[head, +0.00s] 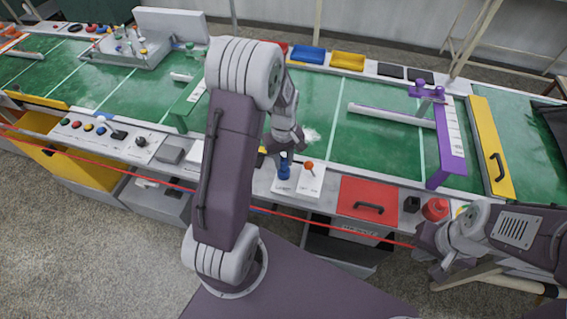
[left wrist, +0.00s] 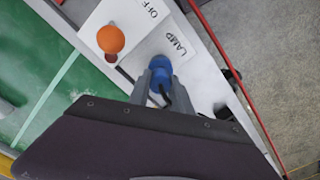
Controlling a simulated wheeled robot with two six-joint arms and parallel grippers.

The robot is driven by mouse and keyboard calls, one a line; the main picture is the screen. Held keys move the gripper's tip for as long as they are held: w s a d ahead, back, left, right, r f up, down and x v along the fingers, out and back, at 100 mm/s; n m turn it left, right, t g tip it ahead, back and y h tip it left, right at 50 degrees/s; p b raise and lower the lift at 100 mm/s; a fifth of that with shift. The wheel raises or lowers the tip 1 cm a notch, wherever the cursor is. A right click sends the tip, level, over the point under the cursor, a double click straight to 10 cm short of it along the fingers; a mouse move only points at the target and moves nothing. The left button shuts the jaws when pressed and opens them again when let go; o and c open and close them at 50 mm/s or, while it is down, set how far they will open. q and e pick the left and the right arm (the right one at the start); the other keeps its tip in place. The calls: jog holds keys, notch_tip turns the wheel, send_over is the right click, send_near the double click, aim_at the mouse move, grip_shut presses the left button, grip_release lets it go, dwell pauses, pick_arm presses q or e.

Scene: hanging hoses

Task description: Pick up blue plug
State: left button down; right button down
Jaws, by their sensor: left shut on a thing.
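The blue plug (head: 284,168) stands upright on the white panel marked LAMP at the table's near edge. It also shows in the left wrist view (left wrist: 161,66), with a dark cable running back between my fingers. My left gripper (left wrist: 158,78) is shut on the blue plug, one finger on each side. In the head view, my left arm partly hides this gripper and the plug still appears at the panel. My right gripper (head: 428,245) is at the lower right, away from the plug; its fingers are too unclear to tell open from shut.
An orange-topped lever (head: 309,167) marked OFF stands just beside the plug. A thin red line (head: 330,227) runs along the table front. A red panel with a handle (head: 368,197), a red button (head: 435,208) and a purple gate (head: 447,140) lie further right.

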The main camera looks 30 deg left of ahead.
aim_at(286, 163)
pick_arm(q)
jog(key=r, duration=0.1)
jog(key=d+r, duration=0.1)
jog(key=r, duration=0.1)
jog(key=shift+s+d+r, duration=0.1)
jog(key=shift+s+r, duration=0.05)
jog(key=s+d+r, duration=0.3)
jog(key=d+r, duration=0.3)
jog(key=d, duration=0.4)
jog(key=shift+s+p, duration=0.2)
jog(key=shift+p, duration=0.1)
